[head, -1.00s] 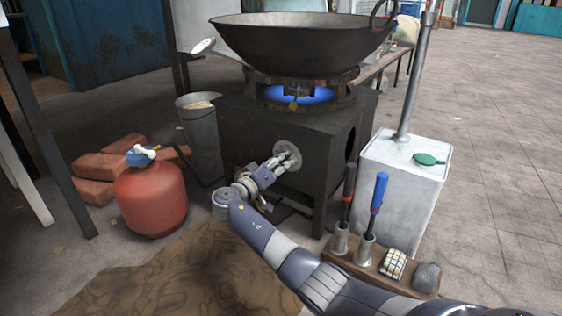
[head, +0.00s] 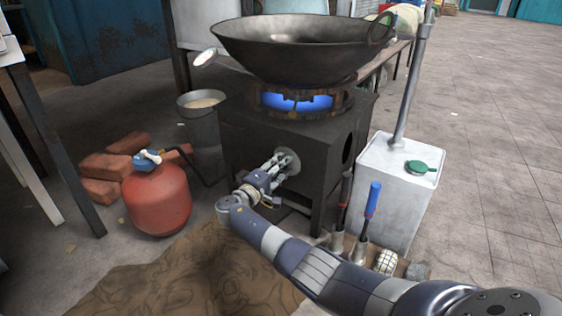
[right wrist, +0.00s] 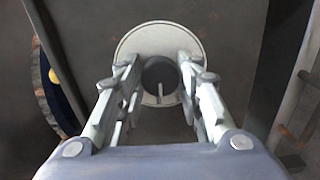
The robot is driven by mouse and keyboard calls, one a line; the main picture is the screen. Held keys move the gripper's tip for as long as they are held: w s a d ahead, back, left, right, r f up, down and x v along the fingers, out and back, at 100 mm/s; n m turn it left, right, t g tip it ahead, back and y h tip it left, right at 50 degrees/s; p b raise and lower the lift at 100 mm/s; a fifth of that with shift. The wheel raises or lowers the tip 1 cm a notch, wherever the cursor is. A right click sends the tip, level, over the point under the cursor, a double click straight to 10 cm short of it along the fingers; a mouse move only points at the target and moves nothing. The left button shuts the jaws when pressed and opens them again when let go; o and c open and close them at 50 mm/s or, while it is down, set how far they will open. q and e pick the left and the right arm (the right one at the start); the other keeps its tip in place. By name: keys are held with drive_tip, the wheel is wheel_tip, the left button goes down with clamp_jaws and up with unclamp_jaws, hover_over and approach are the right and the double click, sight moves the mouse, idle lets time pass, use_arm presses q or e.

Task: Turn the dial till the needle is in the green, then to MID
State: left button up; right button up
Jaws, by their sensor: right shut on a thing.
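The dial is a dark round knob (right wrist: 160,74) with a pale line pointing down in the right wrist view. It sits on a pale round plate (right wrist: 160,35), which is on the front of the dark stove (head: 252,150). My right gripper (head: 280,160) has its fingers on both sides of the knob and is shut on it. A blue flame (head: 298,103) burns under the wok. My left gripper is out of view.
A red gas cylinder (head: 158,200) with a blue valve stands left of the stove, near bricks (head: 100,192) and a metal bucket (head: 203,128). A white canister (head: 392,205) and a tool rack with a blue-handled tool (head: 372,200) are on the right. Paved floor is open at far right.

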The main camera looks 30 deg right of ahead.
drive_tip(key=shift+n+p, duration=1.25)
drive_tip(key=shift+n, duration=1.95)
drive_tip(key=o, duration=1.1)
drive_tip(key=shift+c, duration=0.2)
drive_tip(key=shift+a, duration=0.1)
drive_tip(key=v, duration=1.2)
drive_tip(key=shift+f, duration=0.1)
